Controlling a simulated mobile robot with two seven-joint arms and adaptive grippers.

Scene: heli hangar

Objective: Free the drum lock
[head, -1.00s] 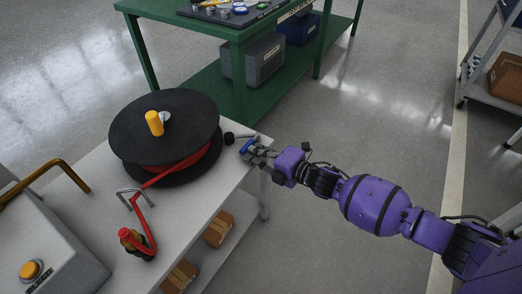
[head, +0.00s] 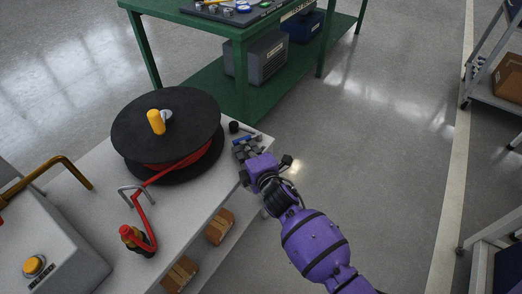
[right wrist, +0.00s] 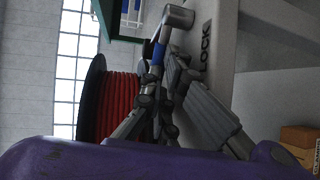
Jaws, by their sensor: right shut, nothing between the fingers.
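The drum (head: 190,112) is a black reel wound with red hose, with a yellow handle on top, on the grey bench. The drum lock's blue lever (head: 245,139) is by the bench's right edge, beside the drum. In the right wrist view the lever (right wrist: 158,52) runs up to a metal cylinder, next to a printed LOCK label (right wrist: 206,45). My right gripper (head: 243,148) is shut and empty, close beside the lever; its fingers (right wrist: 160,80) overlap the lever's lower end in the right wrist view, and contact is unclear. My left gripper is out of view.
A red hose nozzle (head: 132,236) and metal bracket stand on the bench (head: 190,215) in front of the drum. A grey box with a yellow button (head: 34,266) is at lower left. Boxes sit on the shelf below. A green table (head: 240,35) stands behind; open floor lies right.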

